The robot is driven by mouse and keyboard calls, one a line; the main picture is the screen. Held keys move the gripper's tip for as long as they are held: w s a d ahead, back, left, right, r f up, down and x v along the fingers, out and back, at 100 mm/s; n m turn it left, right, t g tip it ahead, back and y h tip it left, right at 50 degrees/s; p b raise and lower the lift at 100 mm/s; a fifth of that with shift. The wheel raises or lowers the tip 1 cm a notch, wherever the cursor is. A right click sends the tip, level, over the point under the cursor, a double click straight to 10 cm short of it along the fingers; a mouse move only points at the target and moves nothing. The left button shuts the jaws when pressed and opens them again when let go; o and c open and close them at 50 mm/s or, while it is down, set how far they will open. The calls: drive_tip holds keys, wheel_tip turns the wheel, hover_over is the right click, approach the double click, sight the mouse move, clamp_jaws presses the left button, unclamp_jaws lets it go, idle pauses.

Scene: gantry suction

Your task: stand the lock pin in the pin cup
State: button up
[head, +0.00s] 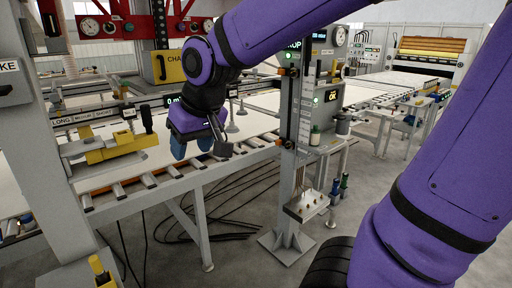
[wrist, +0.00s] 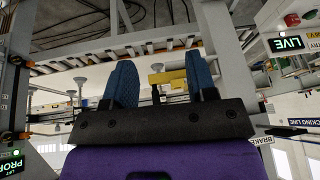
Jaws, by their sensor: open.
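My gripper (head: 192,144) hangs over the roller table's near edge in the head view, with its blue fingers apart and nothing seen between them. In the wrist view its fingers (wrist: 161,84) are spread, and a yellow piece (wrist: 168,77) shows in the gap, well beyond them. In the head view a yellow clamp-like fixture (head: 112,148) with a black upright handle (head: 147,120) is left of my gripper, apart from it. I cannot pick out the lock pin for certain.
A grey post (head: 289,140) with control boxes stands right of my gripper. A small plate with pegs (head: 306,205) sticks out low on it. White panels lie on the rollers (head: 150,180). Cables lie on the floor.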

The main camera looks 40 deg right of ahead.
drive_tip(key=s+d+r+h, duration=0.1)
drive_tip(key=s+d, duration=0.4)
drive_tip(key=s, duration=0.8)
drive_tip(key=shift+s+r+m, duration=0.2)
drive_tip(key=shift+r+m, duration=0.1)
drive_tip(key=shift+r, duration=0.3)
